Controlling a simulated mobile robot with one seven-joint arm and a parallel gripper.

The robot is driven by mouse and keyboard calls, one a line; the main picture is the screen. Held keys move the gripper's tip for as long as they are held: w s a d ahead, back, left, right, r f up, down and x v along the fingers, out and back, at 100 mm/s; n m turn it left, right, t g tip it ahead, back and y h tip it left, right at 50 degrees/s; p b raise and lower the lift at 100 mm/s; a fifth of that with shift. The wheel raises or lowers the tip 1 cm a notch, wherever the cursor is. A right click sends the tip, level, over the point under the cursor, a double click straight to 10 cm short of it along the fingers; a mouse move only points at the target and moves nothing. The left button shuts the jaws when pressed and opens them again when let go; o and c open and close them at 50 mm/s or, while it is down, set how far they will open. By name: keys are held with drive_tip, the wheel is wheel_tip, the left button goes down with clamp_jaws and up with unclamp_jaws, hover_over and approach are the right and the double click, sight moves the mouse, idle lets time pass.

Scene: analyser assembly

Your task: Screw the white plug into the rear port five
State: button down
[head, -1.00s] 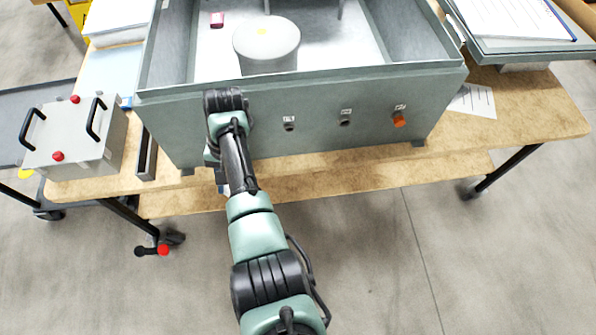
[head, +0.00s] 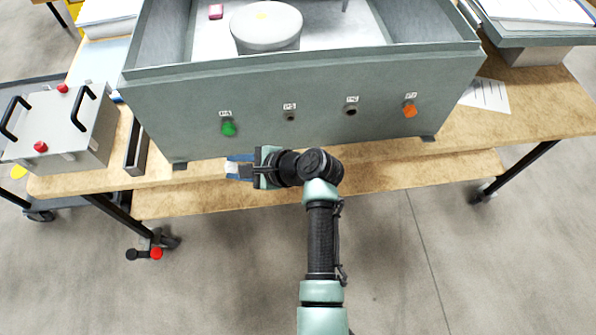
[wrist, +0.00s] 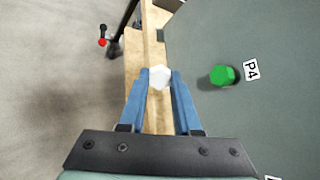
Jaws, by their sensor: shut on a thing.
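The white plug (wrist: 159,77) is hex-headed and sits between the blue fingertips of my gripper (wrist: 160,74) in the wrist view. In the head view my gripper (head: 229,168) is shut on it, fingers pointing left, in front of and below the grey box (head: 330,115). The box's near wall has a row of labelled ports. A green plug (head: 228,129) fills the leftmost; its label reads P4 in the wrist view (wrist: 220,75). Two open dark ports (head: 290,116) and (head: 351,110) follow to the right, then an orange plug (head: 409,110). Their labels are too small to read surely.
The box stands on a wooden bench (head: 520,105). A handled grey case (head: 60,135) and a narrow dark tray (head: 137,147) lie to its left. A paper sheet (head: 487,95) lies at right.

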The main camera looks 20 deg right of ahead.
drive_tip(key=s+d+r+m+t+h+b, duration=0.3)
drive_tip(key=s+d+m+t+h+b, duration=0.4)
drive_tip(key=d+m+t+h, duration=0.35)
drive_tip(key=w+d+n+h+b, duration=0.1)
drive_tip(key=w+n+b, duration=0.2)
drive_tip(key=n, duration=0.8)
drive_tip(key=w+d+n+g+h+b, duration=0.1)
drive_tip(key=w+n+b, duration=0.3)
drive_tip(key=n, duration=0.7)
drive_tip(key=shift+w+d+f+b, duration=0.3)
drive_tip(key=shift+d+b, duration=0.2)
drive_tip(key=shift+b, duration=0.05)
